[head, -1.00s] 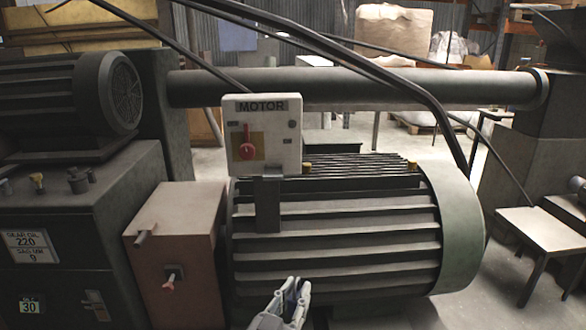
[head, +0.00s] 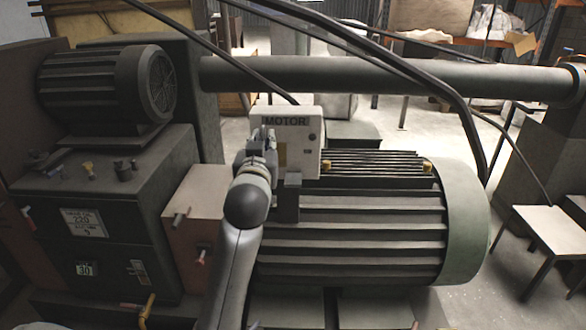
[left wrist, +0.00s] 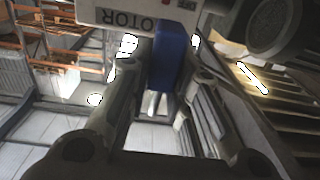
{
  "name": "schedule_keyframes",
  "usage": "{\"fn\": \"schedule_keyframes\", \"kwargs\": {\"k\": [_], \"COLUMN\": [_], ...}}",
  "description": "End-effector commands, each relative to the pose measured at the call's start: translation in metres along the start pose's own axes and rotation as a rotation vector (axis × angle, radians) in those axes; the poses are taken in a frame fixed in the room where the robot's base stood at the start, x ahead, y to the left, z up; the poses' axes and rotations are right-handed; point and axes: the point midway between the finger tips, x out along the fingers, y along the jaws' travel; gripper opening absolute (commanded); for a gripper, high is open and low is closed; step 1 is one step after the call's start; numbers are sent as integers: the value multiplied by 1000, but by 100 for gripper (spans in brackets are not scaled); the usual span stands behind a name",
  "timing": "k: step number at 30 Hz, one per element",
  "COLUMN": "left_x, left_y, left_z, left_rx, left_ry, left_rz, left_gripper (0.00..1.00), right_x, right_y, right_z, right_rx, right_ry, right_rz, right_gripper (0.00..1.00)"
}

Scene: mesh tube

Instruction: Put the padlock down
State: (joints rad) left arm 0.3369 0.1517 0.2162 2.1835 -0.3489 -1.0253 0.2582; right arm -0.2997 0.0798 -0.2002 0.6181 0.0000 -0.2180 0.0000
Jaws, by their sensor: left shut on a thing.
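My left gripper (head: 263,135) is raised in front of the white MOTOR box (head: 305,150) and covers its left side, with the red knob hidden behind it. In the left wrist view the two fingers stand on either side of a blue block, the padlock (left wrist: 172,62), and are shut on it. A pale bar, perhaps its shackle, shows below the block. The box also shows at the top of the left wrist view (left wrist: 125,14), close to the padlock. I cannot tell whether they touch. The padlock is hidden in the head view. My right gripper is not in view.
A large ribbed motor (head: 370,225) stands right of my left arm. A thick pipe (head: 390,80) runs behind the box, and dark cables cross above. A dark cabinet (head: 120,215) with knobs stands on the left. A small table (head: 550,230) is at the right.

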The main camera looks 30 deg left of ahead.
Motion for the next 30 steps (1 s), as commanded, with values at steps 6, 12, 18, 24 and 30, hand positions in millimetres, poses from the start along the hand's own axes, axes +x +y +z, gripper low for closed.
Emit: {"fn": "schedule_keyframes", "kwargs": {"k": [6,12,18,24,30], "left_x": [37,68,91,102,108], "left_y": [22,41,54,60,64], "left_z": [19,36,71,85,103], "left_rx": [0,1,1,0,1], "left_ry": [-2,-1,-2,2,-3], "left_rz": [2,4,3,2,3], "left_gripper": [0,0,0,0,0], "right_x": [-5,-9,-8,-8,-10], "right_y": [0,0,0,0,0], "right_z": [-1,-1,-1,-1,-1], "right_rx": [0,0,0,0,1], "right_ry": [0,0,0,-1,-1], "right_rz": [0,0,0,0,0], "right_gripper": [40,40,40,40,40]}}
